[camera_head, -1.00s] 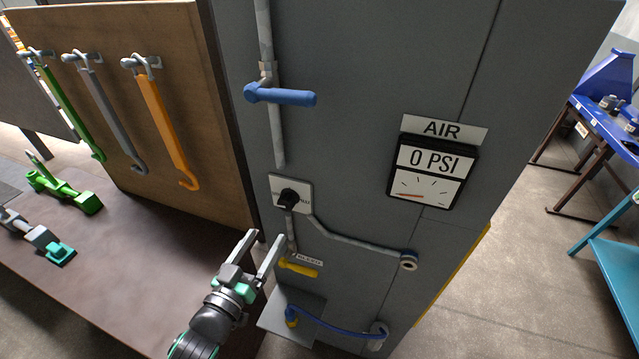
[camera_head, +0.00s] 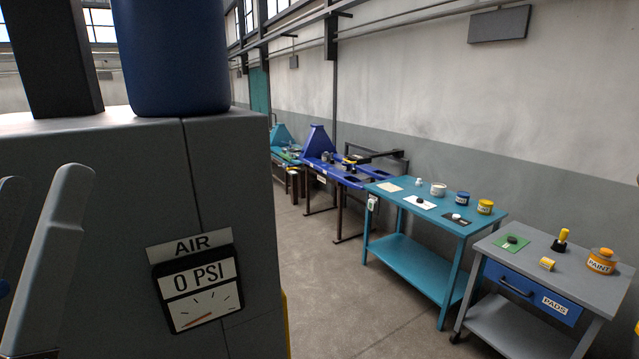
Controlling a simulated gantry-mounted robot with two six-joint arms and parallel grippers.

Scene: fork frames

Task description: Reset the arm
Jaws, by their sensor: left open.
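My left gripper (camera_head: 40,182) is at the left edge of the head view, large and close to the camera. Its two grey fingers point up and stand apart, with nothing seen between them. Its base is cut off by the frame. It appears in front of the grey air cabinet (camera_head: 110,220); I cannot tell the distance between them. My right gripper is not in view.
The cabinet's AIR gauge (camera_head: 197,291) reads 0 PSI. A blue tank (camera_head: 172,55) stands on top. At the right are a teal table (camera_head: 415,255) with cans and a grey cart (camera_head: 520,315) with a paint can (camera_head: 600,262). The floor (camera_head: 335,290) between is clear.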

